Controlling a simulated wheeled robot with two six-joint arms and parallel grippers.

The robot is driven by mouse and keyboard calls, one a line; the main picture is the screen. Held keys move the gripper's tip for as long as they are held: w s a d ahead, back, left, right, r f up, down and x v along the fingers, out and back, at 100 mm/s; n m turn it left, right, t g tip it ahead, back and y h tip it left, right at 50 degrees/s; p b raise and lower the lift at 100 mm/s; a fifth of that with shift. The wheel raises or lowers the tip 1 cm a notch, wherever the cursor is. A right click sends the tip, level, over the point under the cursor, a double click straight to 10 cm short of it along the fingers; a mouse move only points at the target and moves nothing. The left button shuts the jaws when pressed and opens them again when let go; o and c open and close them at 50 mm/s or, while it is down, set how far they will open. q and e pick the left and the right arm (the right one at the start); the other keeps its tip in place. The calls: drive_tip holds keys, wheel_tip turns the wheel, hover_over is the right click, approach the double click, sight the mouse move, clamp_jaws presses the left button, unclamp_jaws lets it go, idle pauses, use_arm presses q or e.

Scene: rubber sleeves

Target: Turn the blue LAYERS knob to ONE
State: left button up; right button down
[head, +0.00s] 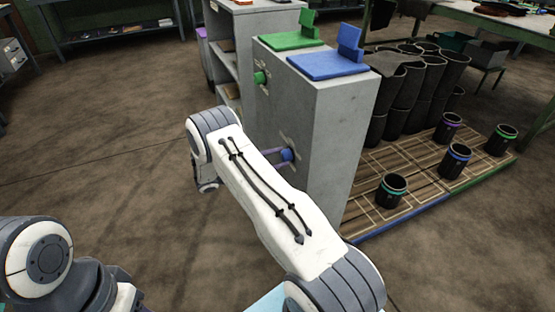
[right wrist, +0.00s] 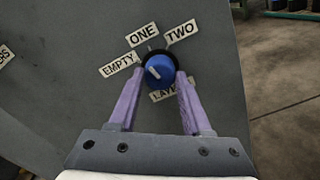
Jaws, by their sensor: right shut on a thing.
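The blue LAYERS knob (right wrist: 160,68) is on the grey side of a cabinet, and it also shows in the head view (head: 288,155). The labels EMPTY (right wrist: 119,63), ONE (right wrist: 142,34) and TWO (right wrist: 181,34) stand around it. The LAYERS label below it is partly hidden. The knob's white mark points up and left, on the EMPTY side of the ONE tick. My right gripper (right wrist: 160,75) is shut on the knob, with a purple finger on each side. In the head view my right arm hides most of that gripper. My left gripper is out of view.
Green (head: 291,41) and blue (head: 328,66) stands sit on top. A pallet (head: 400,165) with several banded black sleeves is at right. Floor at left is clear.

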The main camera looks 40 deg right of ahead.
drive_tip(key=shift+a+m, duration=0.1)
drive_tip(key=shift+m, duration=1.1)
drive_tip(key=shift+c, duration=1.8)
unclamp_jaws()
drive_tip(key=v, duration=1)
drive_tip(key=shift+a, duration=0.15)
drive_tip(key=shift+w, duration=0.1)
